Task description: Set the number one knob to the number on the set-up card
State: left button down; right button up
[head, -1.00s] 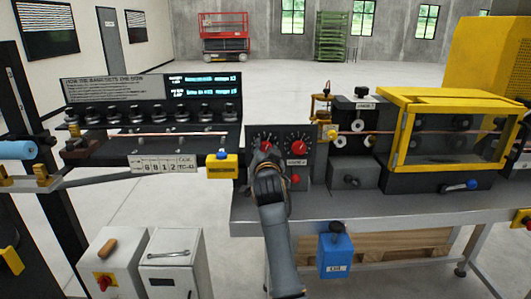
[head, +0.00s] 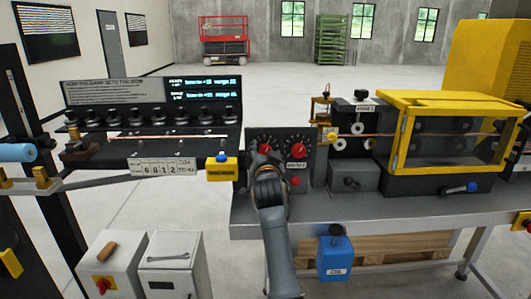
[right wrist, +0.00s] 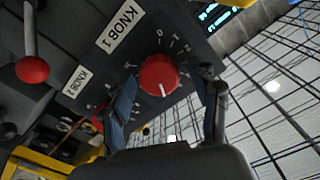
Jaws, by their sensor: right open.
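The number one knob, red with a white pointer line, sits on a dark control panel (head: 281,135) in the head view (head: 265,149). In the right wrist view the knob (right wrist: 159,75) is beside its KNOB 1 label (right wrist: 120,32), with its line toward the picture bottom. My right gripper (head: 266,168) is open just in front of it. In the wrist view its fingers (right wrist: 168,84) stand either side of the knob, with no clear contact. The set-up card (head: 163,166) hangs left of the panel; its large digits look like 6812, but are small. My left gripper is not visible.
A yellow box with a blue button (head: 222,168) stands left of the panel. A yellow-framed guard (head: 450,135) covers the bench's right side.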

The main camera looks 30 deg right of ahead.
jog(key=v, duration=0.7)
jog(key=shift+s+a, duration=0.2)
